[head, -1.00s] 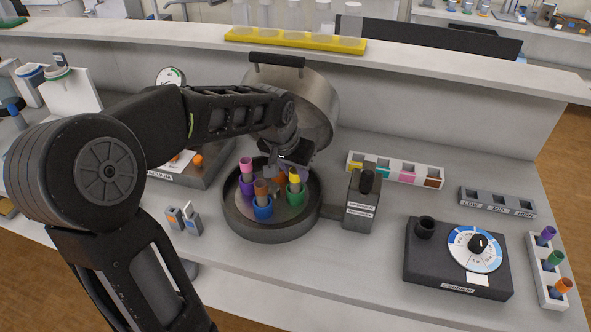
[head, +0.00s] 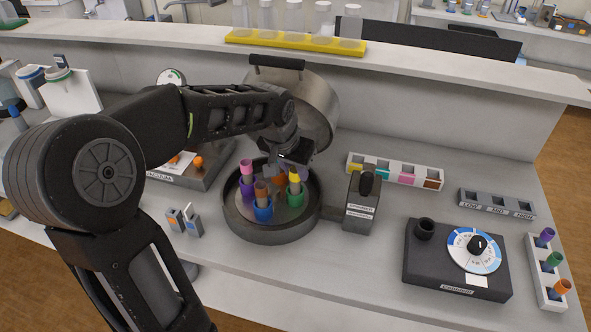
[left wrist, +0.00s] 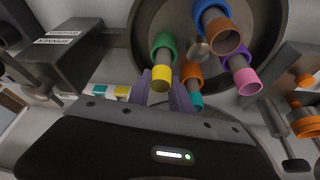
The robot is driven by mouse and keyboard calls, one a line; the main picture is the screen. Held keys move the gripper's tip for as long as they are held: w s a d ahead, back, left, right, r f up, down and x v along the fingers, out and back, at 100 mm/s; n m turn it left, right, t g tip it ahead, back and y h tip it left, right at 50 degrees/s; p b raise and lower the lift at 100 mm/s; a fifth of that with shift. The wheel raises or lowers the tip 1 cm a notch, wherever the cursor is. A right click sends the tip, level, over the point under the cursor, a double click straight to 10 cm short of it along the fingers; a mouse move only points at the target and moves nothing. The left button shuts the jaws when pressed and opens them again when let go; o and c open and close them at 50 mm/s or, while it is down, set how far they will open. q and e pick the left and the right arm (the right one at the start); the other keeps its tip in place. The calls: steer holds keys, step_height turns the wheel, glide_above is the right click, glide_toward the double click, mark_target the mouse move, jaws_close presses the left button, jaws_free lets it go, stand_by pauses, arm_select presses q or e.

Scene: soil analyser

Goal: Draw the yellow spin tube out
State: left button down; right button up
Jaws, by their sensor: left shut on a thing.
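The yellow spin tube (head: 294,178) stands in the green rotor cup (head: 295,197) of the open round spinner bowl (head: 270,237). My left gripper (head: 289,169) is above the bowl, its fingers at the tube's top. In the left wrist view the yellow rim (left wrist: 160,78) lies between the two purplish fingers (left wrist: 162,92), which are shut on the tube. The tube's lower end is hidden in the green cup (left wrist: 163,46). My right gripper is not in view.
The tilted lid (head: 318,105) rises behind the bowl. A white rack (head: 397,173) with coloured slots is to the right, behind the spinner's control box (head: 361,205).

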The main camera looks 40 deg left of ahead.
arm_select(q)
steer(key=shift+r, duration=0.35)
stand_by(0.3)
steer(key=shift+r+p, duration=2.4)
steer(key=shift+r, duration=0.9)
